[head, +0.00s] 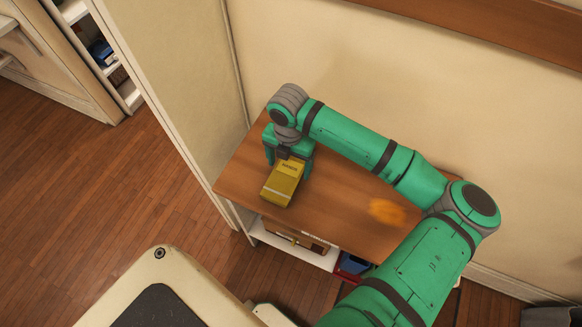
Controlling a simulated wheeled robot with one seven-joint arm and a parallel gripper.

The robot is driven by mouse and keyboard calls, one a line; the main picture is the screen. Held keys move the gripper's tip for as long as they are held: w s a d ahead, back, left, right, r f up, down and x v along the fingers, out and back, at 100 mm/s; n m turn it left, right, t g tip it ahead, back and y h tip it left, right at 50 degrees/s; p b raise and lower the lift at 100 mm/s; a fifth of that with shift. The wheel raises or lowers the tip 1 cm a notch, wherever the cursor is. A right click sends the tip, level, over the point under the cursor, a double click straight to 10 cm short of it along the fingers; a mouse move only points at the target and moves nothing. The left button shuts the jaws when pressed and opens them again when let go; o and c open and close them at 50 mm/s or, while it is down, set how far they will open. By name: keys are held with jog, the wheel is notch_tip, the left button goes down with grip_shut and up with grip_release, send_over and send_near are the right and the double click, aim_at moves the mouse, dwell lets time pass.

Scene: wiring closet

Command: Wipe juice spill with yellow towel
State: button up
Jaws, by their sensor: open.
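The yellow towel (283,184) looks like a folded yellow block with dark lettering and lies on the left part of the wooden table (335,210). My gripper (285,157) is at the far end of the towel, open, with its fingers partly hidden; I cannot tell whether they touch it. The juice spill (387,211) is an orange patch on the right part of the tabletop, below my forearm and apart from the towel.
A lower shelf (262,236) under the table holds a brown box (300,238) and a blue item (354,263). Walls stand close behind and left of the table. Open wooden floor (120,190) lies to the left. A shelf unit (103,52) stands at the upper left.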

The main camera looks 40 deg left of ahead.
aim_at(290, 169)
jog(key=c, duration=0.9)
jog(key=shift+r, duration=0.15)
jog(key=shift+c, duration=0.2)
jog(key=shift+r, duration=2.35)
jog(key=shift+w+d, duration=0.1)
